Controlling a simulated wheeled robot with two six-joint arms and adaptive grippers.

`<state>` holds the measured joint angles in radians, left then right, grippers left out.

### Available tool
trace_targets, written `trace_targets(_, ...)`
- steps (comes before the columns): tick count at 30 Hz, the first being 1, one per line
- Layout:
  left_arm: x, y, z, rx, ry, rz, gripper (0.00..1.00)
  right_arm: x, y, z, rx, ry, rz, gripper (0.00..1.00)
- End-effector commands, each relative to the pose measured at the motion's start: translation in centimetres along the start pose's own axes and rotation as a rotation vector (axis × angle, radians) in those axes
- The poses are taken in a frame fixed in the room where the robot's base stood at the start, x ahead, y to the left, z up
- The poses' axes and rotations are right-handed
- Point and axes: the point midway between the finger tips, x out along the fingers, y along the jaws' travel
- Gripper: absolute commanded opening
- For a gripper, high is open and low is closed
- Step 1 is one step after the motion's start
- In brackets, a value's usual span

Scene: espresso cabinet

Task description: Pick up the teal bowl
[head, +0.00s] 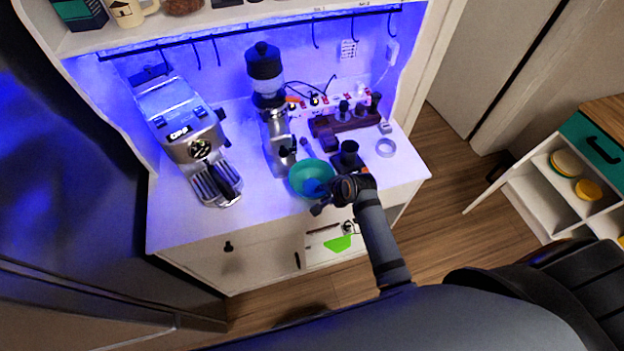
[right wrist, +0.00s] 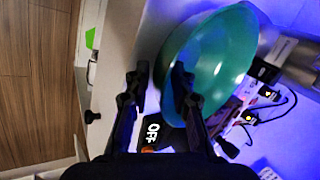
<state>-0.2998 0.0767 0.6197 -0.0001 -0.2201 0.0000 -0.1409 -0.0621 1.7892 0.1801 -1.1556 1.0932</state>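The teal bowl (head: 311,169) stands upright near the front edge of the white counter, right of the espresso machine. It fills the upper middle of the right wrist view (right wrist: 228,45). My right gripper (head: 319,199) is at the bowl's near right side. In the right wrist view the gripper (right wrist: 159,78) is open, with one finger outside the bowl and the other over its inside, the rim lying between them. I cannot tell whether either finger touches the bowl. My left gripper is not in view.
An espresso machine (head: 190,128) stands left on the counter. A grinder (head: 275,130) stands just behind the bowl. The counter's front left is clear.

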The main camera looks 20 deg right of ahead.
Motion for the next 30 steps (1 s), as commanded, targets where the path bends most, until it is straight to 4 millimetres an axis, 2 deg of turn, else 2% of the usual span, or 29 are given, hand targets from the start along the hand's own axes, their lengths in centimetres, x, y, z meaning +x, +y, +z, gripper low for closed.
trace_targets(3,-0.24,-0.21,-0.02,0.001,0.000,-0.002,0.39,0.92,-0.01,0.02,0.000,0.000,0.000,0.23)
trace_targets(9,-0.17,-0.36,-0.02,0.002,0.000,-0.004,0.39,1.10,0.06,0.01,0.000,0.000,-0.001,0.23)
trace_targets(15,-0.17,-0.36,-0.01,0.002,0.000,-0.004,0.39,1.08,0.07,0.01,0.000,0.000,0.000,0.00)
trace_targets(30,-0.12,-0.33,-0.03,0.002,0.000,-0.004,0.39,0.97,0.02,0.02,0.000,0.000,0.000,0.00)
